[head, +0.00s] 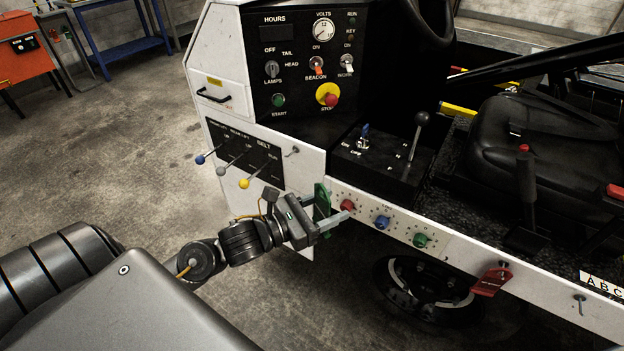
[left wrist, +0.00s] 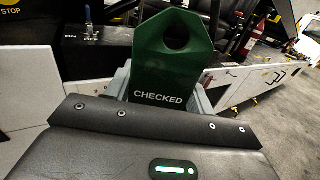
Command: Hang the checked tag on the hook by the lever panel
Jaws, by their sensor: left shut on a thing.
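The green tag (head: 321,197) is held in my left gripper (head: 328,214), in front of the white side panel. In the left wrist view the tag (left wrist: 172,50) reads CHECKED, and its hole at the top is clear. My left gripper is shut on its lower part. The lever panel (head: 230,135) is black, with blue, grey and yellow-tipped levers. A small hook (head: 291,151) sticks out of the white panel just right of it. The tag is below and right of this hook, apart from it. My right gripper is in neither view.
Red, blue and green knobs (head: 382,222) sit on the side panel right of the gripper. A red tag (head: 492,281) hangs farther right, with another bare hook (head: 579,301) beyond it. The yellow-tipped lever (head: 245,183) projects left of my gripper.

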